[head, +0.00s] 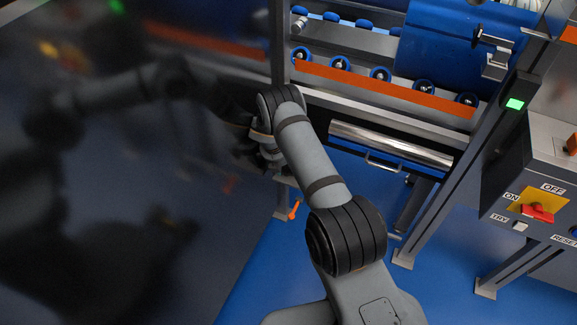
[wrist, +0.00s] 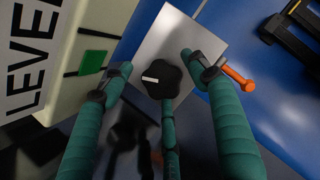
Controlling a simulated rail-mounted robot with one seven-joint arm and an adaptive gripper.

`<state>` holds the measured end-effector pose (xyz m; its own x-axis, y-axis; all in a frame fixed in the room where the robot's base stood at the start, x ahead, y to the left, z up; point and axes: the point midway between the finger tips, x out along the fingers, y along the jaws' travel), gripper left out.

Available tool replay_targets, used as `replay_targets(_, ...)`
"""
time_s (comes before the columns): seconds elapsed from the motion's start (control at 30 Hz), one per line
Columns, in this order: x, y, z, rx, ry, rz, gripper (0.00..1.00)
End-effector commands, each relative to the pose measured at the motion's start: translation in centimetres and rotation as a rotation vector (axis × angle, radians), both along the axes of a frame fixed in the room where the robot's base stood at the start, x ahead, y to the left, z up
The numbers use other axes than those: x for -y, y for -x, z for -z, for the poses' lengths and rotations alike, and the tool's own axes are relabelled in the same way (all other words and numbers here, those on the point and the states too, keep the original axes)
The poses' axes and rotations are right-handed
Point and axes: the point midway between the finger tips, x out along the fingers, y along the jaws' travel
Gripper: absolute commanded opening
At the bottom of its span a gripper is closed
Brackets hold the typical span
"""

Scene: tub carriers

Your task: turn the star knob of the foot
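The black star knob (wrist: 160,80) with a white pointer mark sits on a grey metal plate of the foot (wrist: 168,32) in the wrist view. The white mark points left. My gripper (wrist: 155,66) has three teal fingers. They are spread around the knob, one on the left, one on the right and one below. Gaps show between the side fingers and the knob; I cannot tell whether the lower finger touches it. In the head view my gripper (head: 268,150) is mostly hidden behind my arm beside the dark panel, and the knob is not visible.
An orange handle (wrist: 237,78) sticks out right of the plate; it also shows in the head view (head: 294,209). A pale panel (wrist: 35,70) marked LEVEL has a green square. A glossy dark panel (head: 130,230) fills the left. Blue floor (head: 270,270) is clear.

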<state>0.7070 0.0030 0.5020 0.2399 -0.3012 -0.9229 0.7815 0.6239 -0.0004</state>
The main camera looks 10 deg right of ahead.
Motion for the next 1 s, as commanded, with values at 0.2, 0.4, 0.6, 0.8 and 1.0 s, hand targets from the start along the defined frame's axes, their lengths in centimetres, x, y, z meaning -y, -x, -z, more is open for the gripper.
replay_targets(0.2, 0.1, -0.1, -0.1, 0.004, -0.001, 0.004, 0.65)
replay_targets(0.4, -0.4, 0.1, -1.4, 0.005, -0.001, 0.0, 0.65)
replay_targets(0.6, -1.4, 0.9, -4.6, 0.005, -0.001, 0.0, 0.65)
replay_targets(0.8, -2.1, 1.6, -6.6, 0.001, -0.001, 0.003, 0.65)
replay_targets(1.0, -2.2, 1.8, -6.9, -0.001, 0.0, 0.003, 0.65)
